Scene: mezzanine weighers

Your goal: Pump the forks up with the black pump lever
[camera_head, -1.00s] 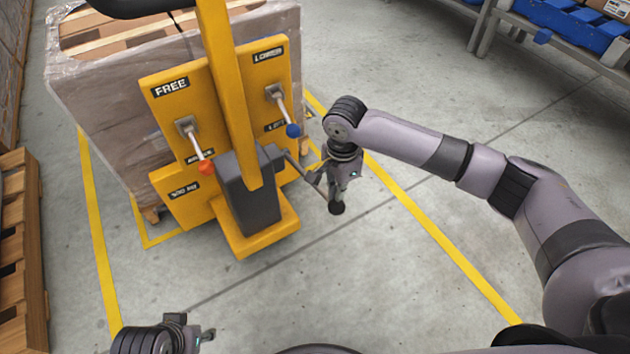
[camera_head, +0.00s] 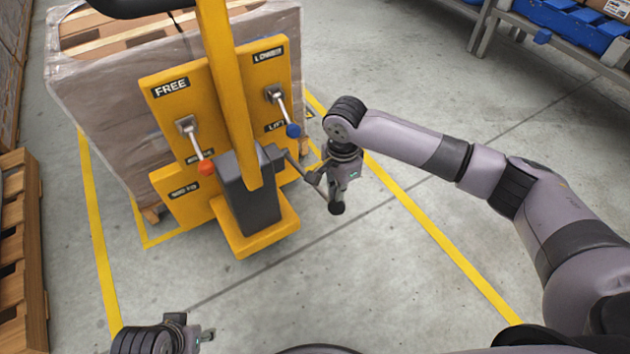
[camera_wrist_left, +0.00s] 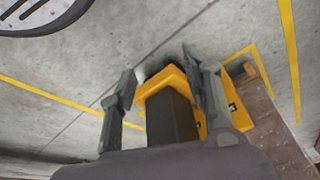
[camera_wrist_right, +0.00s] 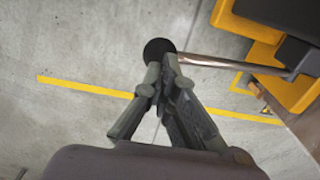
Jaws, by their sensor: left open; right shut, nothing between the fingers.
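The black pump lever is a metal rod with a round black knob (camera_wrist_right: 158,48). In the head view its rod (camera_head: 303,172) slants down to the right from the dark pump housing (camera_head: 246,198) on the yellow stacker (camera_head: 272,236). My right gripper (camera_wrist_right: 165,70) is shut and empty, its fingertips right at the knob, seeming to touch it. In the head view the right gripper (camera_head: 337,195) hangs over the lever's outer end and hides part of it. My left gripper (camera_head: 203,336) is open and empty at the bottom edge, away from the stacker; its fingers show in the left wrist view (camera_wrist_left: 158,78).
A lever with a red knob (camera_head: 206,168) sits under FREE; one with a blue knob (camera_head: 293,130) points down beside the lower right label. A wrapped pallet load (camera_head: 95,110) stands behind. Wooden pallets (camera_head: 22,250) line the left. Floor right of the lever is clear.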

